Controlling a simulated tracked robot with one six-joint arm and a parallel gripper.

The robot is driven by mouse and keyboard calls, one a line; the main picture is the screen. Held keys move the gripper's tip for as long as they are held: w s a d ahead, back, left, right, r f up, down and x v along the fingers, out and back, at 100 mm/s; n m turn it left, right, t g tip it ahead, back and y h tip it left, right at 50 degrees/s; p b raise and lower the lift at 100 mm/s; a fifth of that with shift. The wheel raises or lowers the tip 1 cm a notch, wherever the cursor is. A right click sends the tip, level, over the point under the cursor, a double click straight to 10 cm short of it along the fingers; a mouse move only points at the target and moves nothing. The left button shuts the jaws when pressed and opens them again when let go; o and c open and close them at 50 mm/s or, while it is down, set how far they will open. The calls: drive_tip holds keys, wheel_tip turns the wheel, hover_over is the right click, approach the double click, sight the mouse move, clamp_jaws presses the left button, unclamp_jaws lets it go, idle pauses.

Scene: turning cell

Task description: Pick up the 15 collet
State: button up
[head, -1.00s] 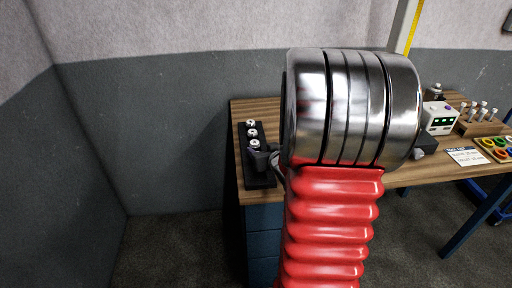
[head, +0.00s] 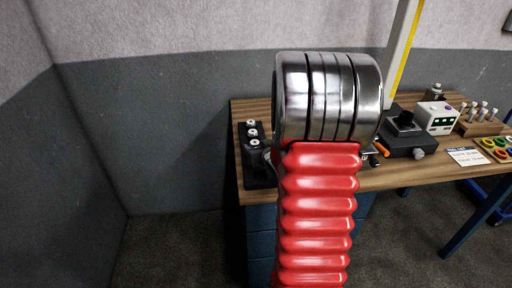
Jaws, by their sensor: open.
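A black collet rack (head: 258,183) stands at the left end of the wooden bench. Several pale round collets sit along it: a far collet (head: 250,123), a middle collet (head: 252,133) and a near collet (head: 254,142). No size marks are readable, so I cannot tell which is the 15 collet.
Right of my arm, a black device (head: 406,138) with an upright post (head: 402,55) stands on the bench (head: 380,180).

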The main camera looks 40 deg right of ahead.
sight(256, 146)
drive_tip(key=shift+w+d+f, duration=0.15)
drive_tip(key=shift+w+f, duration=0.1)
drive_tip(key=shift+w, duration=0.15)
drive_tip(key=shift+c, duration=0.6)
drive_tip(key=shift+s+f, duration=0.1)
drive_tip(key=c, duration=1.1)
wheel_tip(256, 146, up, 10)
drive_tip(key=shift+r, duration=0.2)
idle(0.3)
